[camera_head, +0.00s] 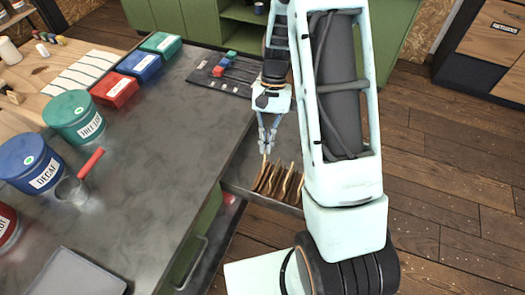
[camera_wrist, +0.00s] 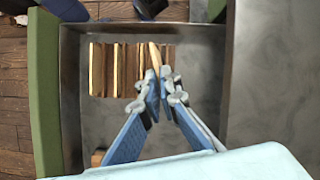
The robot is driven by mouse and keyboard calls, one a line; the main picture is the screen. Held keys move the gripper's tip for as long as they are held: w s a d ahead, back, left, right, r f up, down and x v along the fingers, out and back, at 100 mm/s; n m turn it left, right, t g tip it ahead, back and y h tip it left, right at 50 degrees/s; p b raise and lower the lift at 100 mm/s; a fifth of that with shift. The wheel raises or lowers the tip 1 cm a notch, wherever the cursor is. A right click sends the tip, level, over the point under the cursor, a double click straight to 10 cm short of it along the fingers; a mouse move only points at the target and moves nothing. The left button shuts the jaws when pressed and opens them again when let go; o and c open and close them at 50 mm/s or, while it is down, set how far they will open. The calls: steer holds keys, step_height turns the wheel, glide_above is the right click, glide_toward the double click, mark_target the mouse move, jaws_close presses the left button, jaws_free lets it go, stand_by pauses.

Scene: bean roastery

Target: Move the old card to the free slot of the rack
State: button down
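Several brown and tan cards (camera_head: 284,186) stand upright in a row in the open drawer (camera_head: 232,182). The row also shows in the wrist view (camera_wrist: 112,70), inside the drawer's metal walls (camera_wrist: 70,90). My gripper (camera_head: 266,147) points down at the row's far end in the head view. In the wrist view its blue fingers (camera_wrist: 159,82) close together around the edge of one pale tan card (camera_wrist: 155,56), which leans slightly against its neighbours. The fingertips hide part of that card. I cannot tell which object is the rack or see a clear free slot.
The grey counter (camera_head: 165,125) holds red (camera_head: 115,90), blue (camera_head: 139,66) and green (camera_head: 161,44) boxes, and round green (camera_head: 73,117) and blue (camera_head: 31,162) tins. A dark mat (camera_head: 205,76) with small coloured pieces lies behind. Bare drawer floor (camera_wrist: 190,130) shows beside the cards.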

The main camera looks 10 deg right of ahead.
steer(key=b, duration=0.1)
steer(key=m, duration=0.1)
steer(key=m+b, duration=0.1)
steer(key=shift+s+a+f+b, duration=0.2)
steer(key=shift+s+f+b, duration=0.05)
steer(key=shift+f+b, duration=0.05)
steer(key=shift+s+a+r+m+y+b, duration=0.1)
steer(key=shift+s+r+m+y+b, duration=0.25)
steer(key=shift+r+m+b, duration=0.3)
step_height(320, 180, down, 4)
steer(key=b, duration=0.3)
steer(key=shift+f, duration=0.15)
steer(key=shift+f, duration=0.25)
stand_by(0.8)
steer(key=shift+f+b, duration=1.1)
steer(key=shift+f, duration=0.7)
stand_by(0.3)
steer(key=c, duration=2.6)
jaws_free()
steer(key=shift+c, duration=0.2)
steer(key=o, duration=0.6)
steer(key=shift+c, duration=0.2)
steer(key=shift+r, duration=0.1)
